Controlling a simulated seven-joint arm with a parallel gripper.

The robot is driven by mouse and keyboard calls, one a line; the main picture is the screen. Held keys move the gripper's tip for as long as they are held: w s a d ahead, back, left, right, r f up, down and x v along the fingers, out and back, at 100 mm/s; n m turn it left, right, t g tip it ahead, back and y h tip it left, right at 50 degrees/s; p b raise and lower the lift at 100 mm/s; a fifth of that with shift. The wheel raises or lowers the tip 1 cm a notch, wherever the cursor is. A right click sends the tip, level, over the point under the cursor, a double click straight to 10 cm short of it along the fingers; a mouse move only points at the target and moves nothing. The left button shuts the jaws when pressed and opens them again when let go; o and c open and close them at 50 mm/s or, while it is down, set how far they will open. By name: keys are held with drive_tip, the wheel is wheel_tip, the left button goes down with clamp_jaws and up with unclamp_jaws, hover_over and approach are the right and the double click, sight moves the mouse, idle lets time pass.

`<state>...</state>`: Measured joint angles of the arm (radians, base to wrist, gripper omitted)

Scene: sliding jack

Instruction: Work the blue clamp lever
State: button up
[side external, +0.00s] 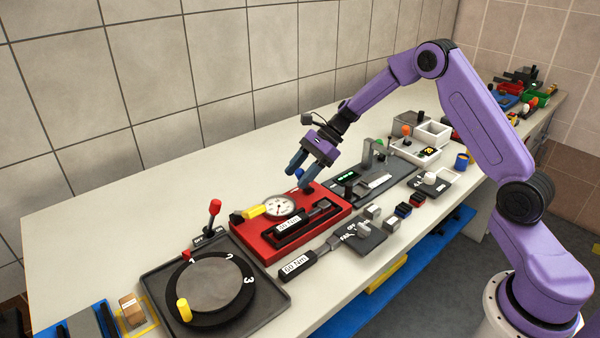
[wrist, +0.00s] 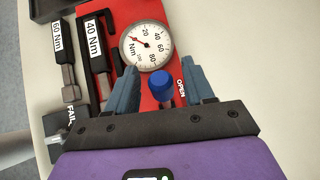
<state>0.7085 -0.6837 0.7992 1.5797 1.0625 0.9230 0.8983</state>
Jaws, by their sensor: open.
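The blue clamp lever shows in the wrist view as a round blue knob (wrist: 160,83) on a short dark stem, on the red base plate (wrist: 187,45). The word OPEN is printed beside it. My gripper (wrist: 161,74) is open, with one finger on each side of the knob in that view. I cannot tell the height of the fingertips relative to the knob, and no contact shows. In the side view my gripper (side external: 297,177) is above the back part of the red plate, and the knob is not clear there.
A round dial gauge (side external: 279,205) and a 40 Nm torque wrench (wrist: 97,50) are on the red plate. A 60 Nm wrench (side external: 296,266) lies in front.

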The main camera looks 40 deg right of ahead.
clamp_jaws()
drive_tip(key=shift+d, duration=0.1)
drive_tip(key=d+y, duration=0.2)
drive_tip(key=y, duration=0.1)
drive_tip(key=shift+r, duration=0.2)
drive_tip(key=shift+d+m+t+y, duration=0.2)
drive_tip(key=shift+d+y, duration=0.45)
drive_tip(key=shift+y, duration=0.35)
drive_tip(key=shift+d+m+t+y, duration=0.1)
drive_tip(key=shift+d+m+y, duration=0.1)
drive_tip(key=shift+d+y, duration=0.65)
drive_tip(key=shift+a+y, duration=0.2)
drive_tip(key=shift+y, duration=0.05)
unclamp_jaws()
